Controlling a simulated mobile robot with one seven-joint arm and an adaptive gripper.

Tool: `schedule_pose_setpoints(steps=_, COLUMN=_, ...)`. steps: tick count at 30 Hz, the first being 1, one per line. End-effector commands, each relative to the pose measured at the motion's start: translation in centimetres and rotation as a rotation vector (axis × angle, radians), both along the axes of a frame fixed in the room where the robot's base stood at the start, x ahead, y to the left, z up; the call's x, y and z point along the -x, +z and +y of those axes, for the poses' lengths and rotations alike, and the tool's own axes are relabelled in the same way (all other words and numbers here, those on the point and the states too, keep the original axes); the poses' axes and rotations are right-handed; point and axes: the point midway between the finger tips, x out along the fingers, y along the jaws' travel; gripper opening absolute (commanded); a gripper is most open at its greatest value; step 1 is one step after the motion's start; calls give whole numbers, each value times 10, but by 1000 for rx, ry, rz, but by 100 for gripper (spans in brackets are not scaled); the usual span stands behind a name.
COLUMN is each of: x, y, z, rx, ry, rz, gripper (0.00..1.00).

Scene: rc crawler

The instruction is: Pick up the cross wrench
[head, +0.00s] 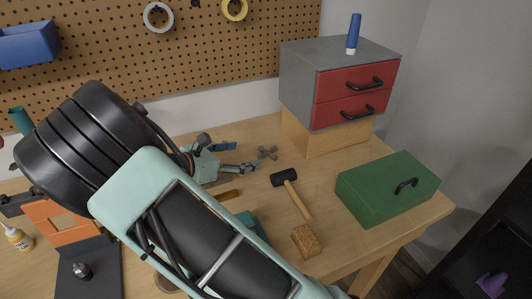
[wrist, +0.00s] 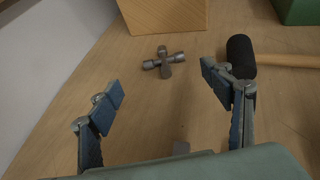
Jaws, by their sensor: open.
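The cross wrench (head: 267,153) is a small grey metal cross lying on the wooden workbench (head: 325,225), in front of the drawer unit's wooden base. In the wrist view the cross wrench (wrist: 164,62) lies at top centre, beyond the fingertips and between their lines. My gripper (head: 236,158) is open and empty, a short way left of the cross wrench in the head view. In the wrist view my gripper (wrist: 160,85) shows its two blue-padded fingers spread wide, apart from the wrench. Nothing covers the wrench in either view.
A black-headed mallet (head: 285,178) lies close right of the wrench; its head (wrist: 240,56) is by the right finger. A wooden block (head: 307,240), green toolbox (head: 388,188) and red-drawer cabinet (head: 340,85) on a wooden base (wrist: 165,15) stand nearby. Bare bench surrounds the wrench.

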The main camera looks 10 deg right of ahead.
Motion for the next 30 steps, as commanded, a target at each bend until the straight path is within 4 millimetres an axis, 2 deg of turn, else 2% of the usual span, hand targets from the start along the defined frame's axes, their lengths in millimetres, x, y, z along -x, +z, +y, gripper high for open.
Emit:
schedule_pose_setpoints(steps=3, x=-9, y=-7, z=-16, rx=1, ry=-2, rz=0, gripper=72)
schedule_pose_setpoints(steps=10, x=-16, y=-15, z=-30, rx=-1, ry=-2, rz=0, gripper=72)
schedule_pose_setpoints(steps=18, x=-31, y=-31, z=-62, rx=-1, ry=-4, rz=0, gripper=72)
schedule_pose_setpoints(steps=28, x=-35, y=-35, z=-67, rx=-4, ry=-1, rz=0, gripper=72)
schedule_pose_setpoints(steps=30, x=-35, y=-34, z=-67, rx=-4, ry=-1, rz=0, gripper=65)
